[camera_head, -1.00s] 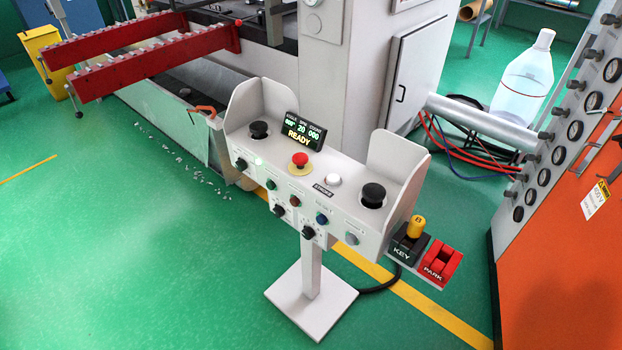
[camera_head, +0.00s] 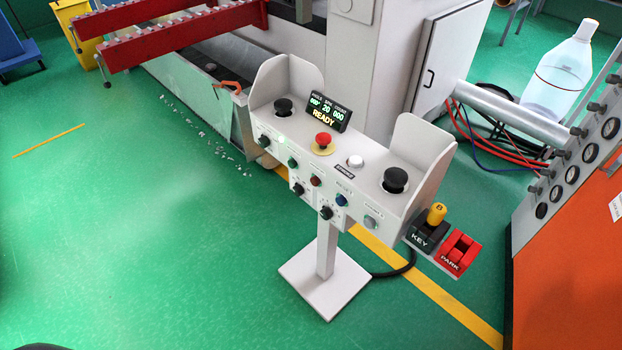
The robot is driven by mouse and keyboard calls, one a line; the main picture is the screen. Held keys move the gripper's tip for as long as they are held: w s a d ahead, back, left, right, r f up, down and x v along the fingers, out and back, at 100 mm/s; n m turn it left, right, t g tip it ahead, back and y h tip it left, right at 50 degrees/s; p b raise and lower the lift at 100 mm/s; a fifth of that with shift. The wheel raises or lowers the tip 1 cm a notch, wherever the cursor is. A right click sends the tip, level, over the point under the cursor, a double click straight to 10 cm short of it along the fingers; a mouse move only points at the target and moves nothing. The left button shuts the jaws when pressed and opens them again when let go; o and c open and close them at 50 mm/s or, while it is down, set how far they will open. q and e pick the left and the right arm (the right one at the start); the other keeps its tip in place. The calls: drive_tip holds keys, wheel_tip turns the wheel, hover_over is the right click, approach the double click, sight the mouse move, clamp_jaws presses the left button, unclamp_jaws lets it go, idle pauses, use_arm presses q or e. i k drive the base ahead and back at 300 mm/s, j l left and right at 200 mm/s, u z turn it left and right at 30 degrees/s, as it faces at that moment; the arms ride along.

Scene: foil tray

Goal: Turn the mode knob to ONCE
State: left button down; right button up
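The control console (camera_head: 345,165) stands on a white pedestal in the middle of the head view. Its sloped front carries several black rotary knobs: one at the upper left (camera_head: 264,141), and two lower ones, the left lower knob (camera_head: 298,188) and the right lower knob (camera_head: 326,212). The labels are too small to read, so I cannot tell which is the mode knob or where it points. The display (camera_head: 328,112) reads READY. Neither of my grippers is in view.
The console top has a red mushroom button (camera_head: 323,140), two black palm buttons between side guards, and a white button (camera_head: 355,161). A KEY holder (camera_head: 421,238) with a yellow tag and a red PARK holder (camera_head: 458,251) sit at right. Green floor is clear in front and left.

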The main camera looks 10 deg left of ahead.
sight(263, 141)
drive_tip(key=i+j+z, duration=0.1)
drive_tip(key=j, duration=0.3)
drive_tip(key=i+j, duration=0.1)
drive_tip(key=j, duration=0.3)
drive_tip(key=i+j+z, duration=0.15)
drive_tip(key=j, duration=0.7)
drive_tip(key=i+z, duration=0.05)
